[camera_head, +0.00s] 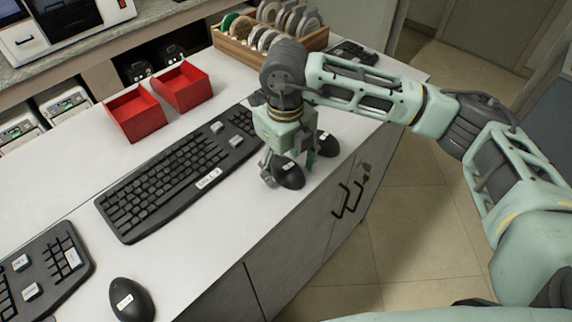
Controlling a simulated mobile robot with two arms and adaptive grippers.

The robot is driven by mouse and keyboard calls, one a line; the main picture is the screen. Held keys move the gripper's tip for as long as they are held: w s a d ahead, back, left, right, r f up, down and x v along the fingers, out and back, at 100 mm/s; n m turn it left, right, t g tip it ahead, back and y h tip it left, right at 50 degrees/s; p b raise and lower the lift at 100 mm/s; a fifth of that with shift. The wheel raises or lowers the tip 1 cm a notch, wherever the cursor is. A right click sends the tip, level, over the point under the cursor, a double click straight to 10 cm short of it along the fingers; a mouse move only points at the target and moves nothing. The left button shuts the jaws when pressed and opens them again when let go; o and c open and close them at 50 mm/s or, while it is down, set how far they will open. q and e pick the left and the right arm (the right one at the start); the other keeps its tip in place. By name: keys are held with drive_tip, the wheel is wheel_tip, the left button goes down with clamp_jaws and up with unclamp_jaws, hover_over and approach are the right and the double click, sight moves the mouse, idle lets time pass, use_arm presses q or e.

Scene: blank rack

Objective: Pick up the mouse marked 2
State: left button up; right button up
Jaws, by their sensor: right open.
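A black mouse (289,175) with a small white label lies near the counter's front edge. My right gripper (287,164) points down over it, its fingers open on either side of the mouse; I cannot tell whether they touch it. A second black mouse (327,145) lies just right of the gripper, partly hidden by it. A third black mouse (130,301) with a label lies at the lower left. The numbers on the labels are too small to read. My left gripper is out of view.
A black keyboard (165,186) lies left of the gripper, another keyboard (38,276) at the lower left. Two red bins (136,114) and a wooden rack (232,43) of discs stand behind. The white counter (222,222) is clear between the mice at its front.

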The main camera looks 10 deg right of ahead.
drive_tip(key=c, duration=1.3)
drive_tip(key=shift+o, duration=0.2)
drive_tip(key=shift+r, duration=0.15)
